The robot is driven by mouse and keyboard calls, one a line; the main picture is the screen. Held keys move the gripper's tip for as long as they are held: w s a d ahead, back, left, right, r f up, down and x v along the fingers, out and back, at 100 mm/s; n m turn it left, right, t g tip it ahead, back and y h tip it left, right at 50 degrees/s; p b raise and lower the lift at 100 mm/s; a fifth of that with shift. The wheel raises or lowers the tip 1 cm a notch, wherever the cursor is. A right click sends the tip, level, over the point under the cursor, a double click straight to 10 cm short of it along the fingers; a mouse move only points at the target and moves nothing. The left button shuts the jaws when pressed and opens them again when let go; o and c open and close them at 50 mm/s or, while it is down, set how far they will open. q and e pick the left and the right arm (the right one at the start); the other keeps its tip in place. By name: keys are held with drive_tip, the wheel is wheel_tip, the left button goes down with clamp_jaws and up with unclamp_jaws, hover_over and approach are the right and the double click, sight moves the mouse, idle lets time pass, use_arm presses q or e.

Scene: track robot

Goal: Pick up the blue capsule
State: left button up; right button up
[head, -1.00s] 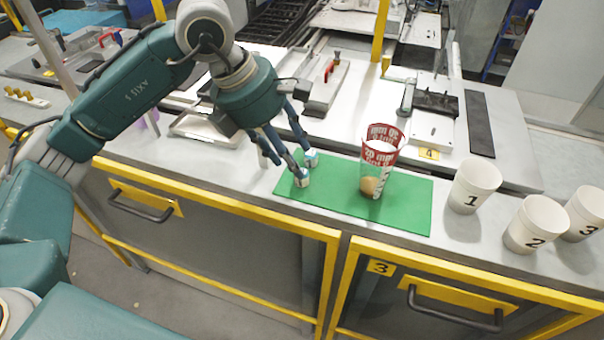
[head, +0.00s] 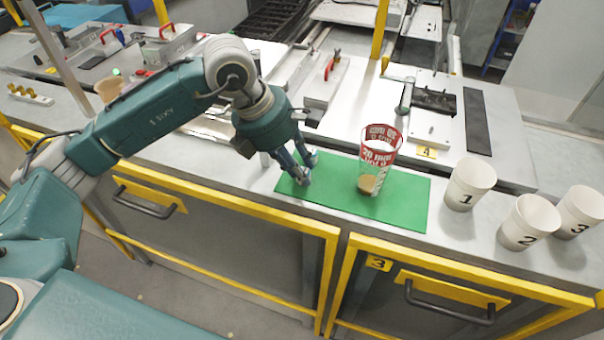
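My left gripper (head: 307,171) points down at the left end of the green mat (head: 405,205). Its two dark fingers are apart, with the tips low over the mat. I cannot make out a blue capsule now; the fingers cover that corner of the mat, where small white and blue pieces showed a second ago. I cannot tell whether the fingers touch anything. My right gripper is not in view.
A clear cup with red print (head: 380,160) and something brown in its bottom stands on the mat, right of my gripper. White cups numbered 1 (head: 468,184), 2 (head: 528,223) and 3 (head: 578,211) stand to the right.

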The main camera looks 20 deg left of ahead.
use_arm(q)
drive_tip(key=shift+r, duration=0.15)
wheel_tip(320, 180, up, 19)
drive_tip(key=b, duration=0.3)
drive_tip(key=shift+c, duration=0.4)
drive_tip(key=shift+r, duration=0.4)
